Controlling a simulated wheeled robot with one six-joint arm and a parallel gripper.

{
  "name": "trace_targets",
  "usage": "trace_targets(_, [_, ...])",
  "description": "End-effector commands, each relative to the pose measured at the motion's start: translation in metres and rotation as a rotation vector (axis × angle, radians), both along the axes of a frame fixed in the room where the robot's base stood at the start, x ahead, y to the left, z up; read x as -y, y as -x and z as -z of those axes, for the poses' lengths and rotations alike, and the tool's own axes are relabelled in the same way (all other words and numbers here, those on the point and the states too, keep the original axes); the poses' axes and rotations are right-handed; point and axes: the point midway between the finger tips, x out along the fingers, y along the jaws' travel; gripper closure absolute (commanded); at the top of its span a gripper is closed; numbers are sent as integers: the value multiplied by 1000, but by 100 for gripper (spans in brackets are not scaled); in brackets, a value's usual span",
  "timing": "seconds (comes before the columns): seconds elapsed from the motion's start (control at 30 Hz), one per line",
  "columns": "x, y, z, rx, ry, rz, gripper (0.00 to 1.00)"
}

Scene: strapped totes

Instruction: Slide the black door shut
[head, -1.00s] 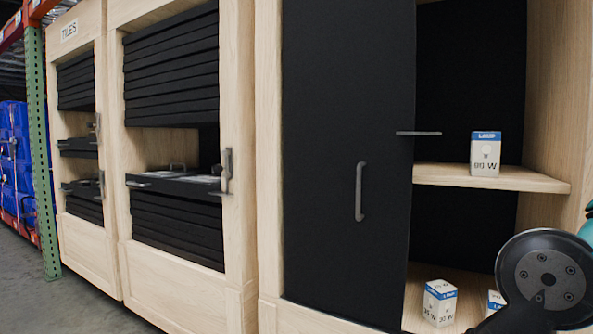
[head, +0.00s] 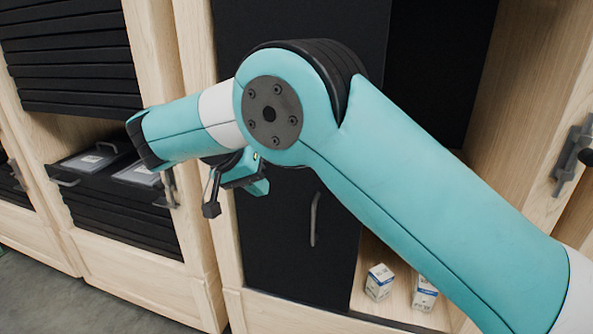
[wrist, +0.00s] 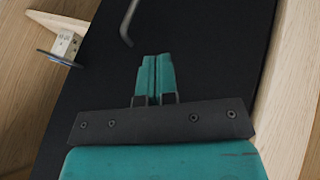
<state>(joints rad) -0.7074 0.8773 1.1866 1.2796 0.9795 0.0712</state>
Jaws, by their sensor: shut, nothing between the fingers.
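The black door (head: 285,245) covers the left part of the wooden cabinet, and the right part stands open. Its grey bar handle (head: 315,219) is upright on the door's face, below my arm. My arm hides much of the door and opening in the head view. In the wrist view, the black door (wrist: 215,50) fills the middle, and the handle's end (wrist: 128,35) shows just ahead and left of my gripper. My gripper (wrist: 154,58) is shut and empty in front of the door. I cannot tell whether it touches the door.
Two small lamp boxes (head: 379,282) (head: 424,293) stand on the cabinet floor in the opening. A lamp box (wrist: 66,43) shows on a shelf in the wrist view. A neighbouring cabinet has a pulled-out black drawer (head: 95,165) at left. A latch (head: 572,155) sits at right.

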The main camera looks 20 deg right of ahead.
Motion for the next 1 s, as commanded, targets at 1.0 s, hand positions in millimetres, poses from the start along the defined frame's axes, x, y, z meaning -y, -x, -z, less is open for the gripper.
trace_targets(1.0, [93, 3, 77, 15, 10, 41, 100])
